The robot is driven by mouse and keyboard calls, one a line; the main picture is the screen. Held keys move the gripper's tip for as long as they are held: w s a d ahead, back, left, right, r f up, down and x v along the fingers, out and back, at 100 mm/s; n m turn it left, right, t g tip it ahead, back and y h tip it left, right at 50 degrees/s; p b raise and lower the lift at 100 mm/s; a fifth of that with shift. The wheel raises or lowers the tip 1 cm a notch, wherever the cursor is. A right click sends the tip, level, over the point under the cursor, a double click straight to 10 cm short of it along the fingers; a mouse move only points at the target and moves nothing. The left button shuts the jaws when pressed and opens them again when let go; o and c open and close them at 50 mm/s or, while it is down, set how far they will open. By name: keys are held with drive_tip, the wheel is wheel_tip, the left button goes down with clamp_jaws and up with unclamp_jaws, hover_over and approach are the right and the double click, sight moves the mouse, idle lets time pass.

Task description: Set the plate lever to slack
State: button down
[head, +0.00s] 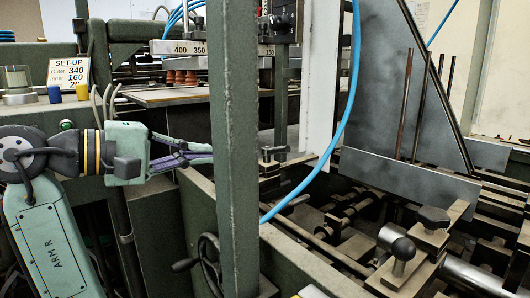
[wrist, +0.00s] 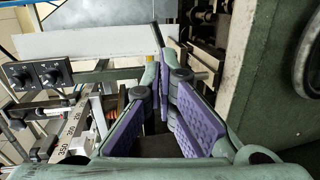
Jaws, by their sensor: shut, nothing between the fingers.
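My gripper (head: 208,153), with green links and purple pads, reaches right toward the green upright post, its tips close to the post's left edge. In the wrist view my gripper (wrist: 163,72) is shut and empty. A short dark bar (wrist: 158,35) shows just beyond the fingertips; I cannot tell whether it is the plate lever or whether the fingers touch it. No label marks either as the plate lever, and no slack marking is legible.
The green upright post (head: 234,170) hides part of the machine behind it. A blue hose (head: 343,125) hangs to its right. A black handwheel (head: 208,262) sits low beside it. A set-up card (head: 68,75) stands at left. Grey plates (head: 400,180) rise at right.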

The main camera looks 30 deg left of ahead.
sight(279, 152)
drive_tip(key=shift+s, duration=0.1)
drive_tip(key=shift+d, duration=0.1)
drive_tip(key=p+x, duration=0.2)
drive_tip(key=x, duration=1.2)
